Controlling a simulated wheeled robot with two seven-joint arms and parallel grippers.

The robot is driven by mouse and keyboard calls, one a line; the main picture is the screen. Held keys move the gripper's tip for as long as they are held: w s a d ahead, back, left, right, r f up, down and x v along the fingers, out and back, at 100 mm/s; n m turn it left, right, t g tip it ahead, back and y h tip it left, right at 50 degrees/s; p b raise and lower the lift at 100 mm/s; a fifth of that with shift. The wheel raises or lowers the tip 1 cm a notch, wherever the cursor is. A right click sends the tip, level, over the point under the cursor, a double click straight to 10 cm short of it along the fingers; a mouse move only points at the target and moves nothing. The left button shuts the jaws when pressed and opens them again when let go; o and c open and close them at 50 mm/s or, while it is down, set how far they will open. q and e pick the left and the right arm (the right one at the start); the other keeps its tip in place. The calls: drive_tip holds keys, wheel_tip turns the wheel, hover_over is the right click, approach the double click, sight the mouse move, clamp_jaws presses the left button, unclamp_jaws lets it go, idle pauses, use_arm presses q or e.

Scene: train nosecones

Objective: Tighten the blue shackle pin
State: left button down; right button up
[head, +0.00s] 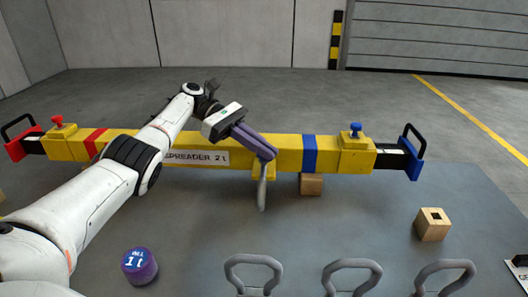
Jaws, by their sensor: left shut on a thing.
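The blue shackle pin (356,130) stands upright in a yellow block (356,155) near the right end of the yellow spreader beam (285,150). My left gripper (266,152) is in front of the middle of the beam, left of the blue pin and apart from it. Its purple fingers are shut on a grey metal piece (262,193), which hangs down below the fingertips and looks like a shackle seen edge-on. The fingers hide the top of this piece. I cannot tell whether it touches the yellow lug (257,171) under the beam. My right gripper is out of view.
A red pin (57,121) stands at the beam's left end. A blue end piece (415,160) with a black handle is at the right end. Several grey shackles (253,260) line the front edge. A purple weight (139,266) and a wooden block (432,226) stand on the grey mat.

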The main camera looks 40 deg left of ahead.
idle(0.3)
use_arm(q)
drive_tip(key=c, duration=1.9)
unclamp_jaws()
wheel_tip(320, 180, up, 10)
drive_tip(key=shift+r+p, duration=0.1)
drive_tip(key=shift+p, duration=0.7)
